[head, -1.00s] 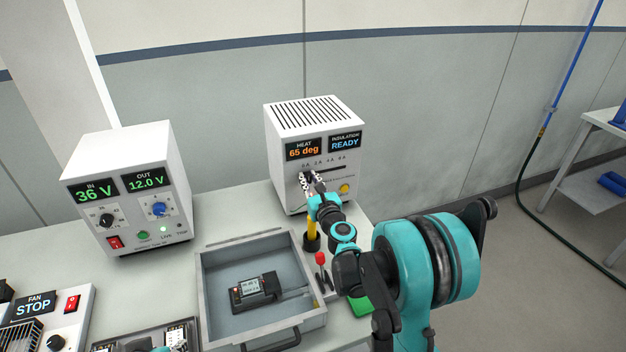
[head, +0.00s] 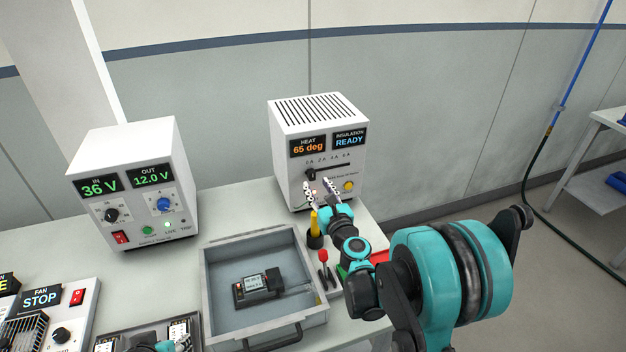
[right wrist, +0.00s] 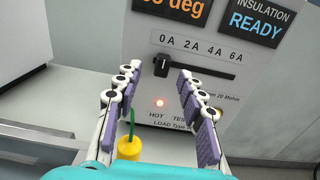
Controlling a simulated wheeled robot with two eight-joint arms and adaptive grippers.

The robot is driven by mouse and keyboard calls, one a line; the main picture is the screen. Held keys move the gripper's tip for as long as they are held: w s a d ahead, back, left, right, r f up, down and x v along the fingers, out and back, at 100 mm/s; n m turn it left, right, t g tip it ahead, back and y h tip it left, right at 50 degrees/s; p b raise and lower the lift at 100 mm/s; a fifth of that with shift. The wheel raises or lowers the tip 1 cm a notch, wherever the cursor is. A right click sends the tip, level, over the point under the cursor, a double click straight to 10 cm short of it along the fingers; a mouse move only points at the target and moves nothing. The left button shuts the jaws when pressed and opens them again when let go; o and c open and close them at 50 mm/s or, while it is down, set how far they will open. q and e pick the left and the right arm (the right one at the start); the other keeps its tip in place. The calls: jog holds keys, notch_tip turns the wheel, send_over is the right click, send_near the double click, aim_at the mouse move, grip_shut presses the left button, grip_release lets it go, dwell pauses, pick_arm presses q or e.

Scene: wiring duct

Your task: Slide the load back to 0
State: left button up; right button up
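The load unit (head: 318,135) is a white box at the back of the bench, reading HEAT 65 deg and INSULATION READY. Its black load slider knob (right wrist: 161,65) stands at the left end of the slot, under the 0A mark; it also shows in the head view (head: 311,174). My right gripper (head: 320,187) is open and empty in front of the panel, apart from the knob. In the right wrist view its fingers (right wrist: 157,82) stand either side below the knob. Of my left gripper (head: 168,345) only a little shows at the bottom edge.
A yellow-handled tool (head: 314,222) stands in a holder below my right gripper. A grey tray (head: 222,317) holds a black meter (head: 257,287). A power supply (head: 130,165) reads IN 36 V, OUT 12.0 V. A red light (right wrist: 158,103) glows on the load panel.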

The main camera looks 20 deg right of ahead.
jog(key=s, duration=0.6)
jog(key=shift+s, duration=0.15)
jog(key=s+a+n+g+y, duration=0.5)
jog(key=s+a+n, duration=0.55)
jog(key=n, duration=1.05)
jog(key=s+f+n+g+h, duration=0.1)
jog(key=s+n, duration=0.1)
jog(key=s+f+n+g, duration=0.1)
jog(key=s+n, duration=0.1)
jog(key=n, duration=0.1)
jog(key=s+f+n+g+h, duration=0.1)
jog(key=s+n, duration=0.1)
jog(key=shift+s+d+n+h, duration=0.2)
jog(key=shift+d+n+h, duration=0.1)
jog(key=shift+d+n, duration=0.1)
jog(key=s+d+f+n+g+h, duration=0.2)
jog(key=s+d+n, duration=0.3)
jog(key=s, duration=0.3)
jog(key=shift+f+n+g+h, duration=0.25)
jog(key=shift+n+g+h, duration=0.25)
jog(key=shift+n, duration=0.4)
jog(key=shift+a, duration=0.1)
